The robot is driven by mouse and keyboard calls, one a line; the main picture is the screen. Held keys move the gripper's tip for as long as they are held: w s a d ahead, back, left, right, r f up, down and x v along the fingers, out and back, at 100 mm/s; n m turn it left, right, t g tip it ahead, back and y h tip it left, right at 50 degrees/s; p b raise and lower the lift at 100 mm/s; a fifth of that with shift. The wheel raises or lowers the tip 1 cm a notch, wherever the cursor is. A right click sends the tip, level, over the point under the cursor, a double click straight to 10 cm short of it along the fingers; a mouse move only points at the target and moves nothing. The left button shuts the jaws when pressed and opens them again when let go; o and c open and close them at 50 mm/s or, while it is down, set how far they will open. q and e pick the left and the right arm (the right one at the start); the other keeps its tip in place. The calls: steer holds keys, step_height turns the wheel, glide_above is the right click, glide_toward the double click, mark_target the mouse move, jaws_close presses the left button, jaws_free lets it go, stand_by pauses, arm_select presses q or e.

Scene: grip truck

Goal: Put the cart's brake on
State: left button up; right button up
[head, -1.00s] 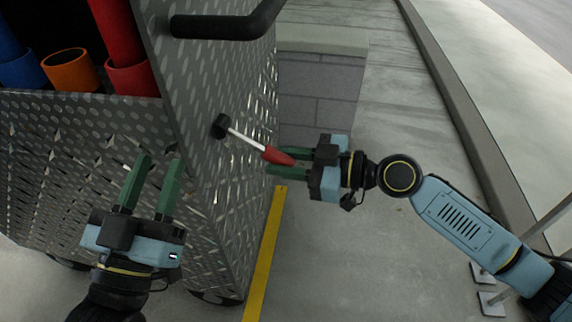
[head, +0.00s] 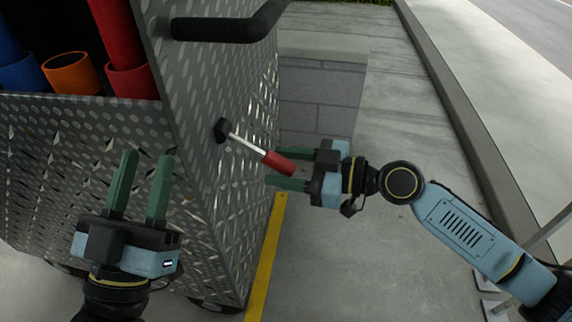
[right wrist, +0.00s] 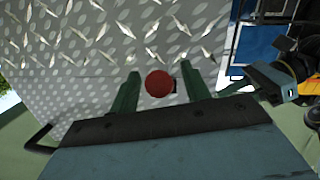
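The brake lever has a red grip (head: 278,163) on a silver rod, running from a black pivot (head: 221,130) on the cart's side panel. It slants down to the right in the head view. My right gripper (head: 272,168) is open, its green fingers on either side of the grip's end. In the right wrist view the round red end of the grip (right wrist: 158,84) sits between the fingers, with a gap on both sides. My left gripper (head: 146,156) is open and empty in front of the cart (head: 205,170).
A black push handle (head: 225,28) juts from the cart's top. Red, blue and orange tubes (head: 70,74) stand in the cart. A grey block wall (head: 320,100) is behind the lever. A yellow floor line (head: 265,260) runs beside the cart, with open pavement to its right.

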stand_by(0.3)
steer(key=v, duration=1.3)
steer(key=shift+d, duration=0.15)
steer(key=shift+s, duration=0.1)
